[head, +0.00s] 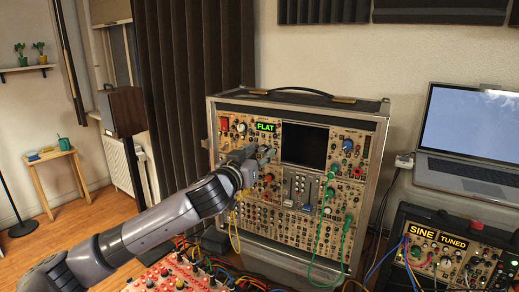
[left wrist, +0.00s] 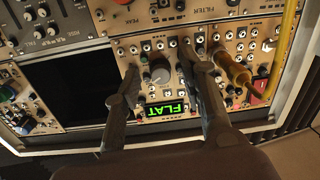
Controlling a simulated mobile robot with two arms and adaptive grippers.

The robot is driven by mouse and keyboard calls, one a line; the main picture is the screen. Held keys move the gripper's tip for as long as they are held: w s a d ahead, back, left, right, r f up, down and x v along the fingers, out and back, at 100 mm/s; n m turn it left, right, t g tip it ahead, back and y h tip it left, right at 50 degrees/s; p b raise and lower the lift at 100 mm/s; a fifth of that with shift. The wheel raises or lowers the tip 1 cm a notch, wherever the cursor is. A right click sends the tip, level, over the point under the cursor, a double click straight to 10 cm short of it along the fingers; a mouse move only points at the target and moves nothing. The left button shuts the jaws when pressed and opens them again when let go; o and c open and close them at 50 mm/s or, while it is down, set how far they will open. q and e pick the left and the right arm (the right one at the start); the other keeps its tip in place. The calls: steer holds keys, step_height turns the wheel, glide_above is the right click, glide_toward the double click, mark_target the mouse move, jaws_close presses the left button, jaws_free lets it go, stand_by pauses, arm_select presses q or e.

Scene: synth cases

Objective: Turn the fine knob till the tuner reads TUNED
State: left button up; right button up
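The tuner display (head: 266,127) in the large synth case reads FLAT in green; it shows upside down in the left wrist view (left wrist: 166,110). A round grey knob (left wrist: 160,71) sits on the same panel by the display. I cannot read its label, so I cannot tell whether it is the fine knob. My left gripper (head: 262,153) is at the panel just below the display. In the left wrist view its fingers (left wrist: 160,56) are apart, one on each side of the grey knob, with gaps visible. In the head view the gripper hides the knob. My right gripper is not in view.
Green patch cables (head: 325,215) hang across the right of the case. A yellow cable plug (left wrist: 232,68) stands close beside one finger. A red unit (head: 180,275) with cables lies in front.

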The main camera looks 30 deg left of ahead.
arm_select(q)
steer(key=shift+w, duration=0.25)
steer(key=shift+c, duration=0.4)
jaws_close()
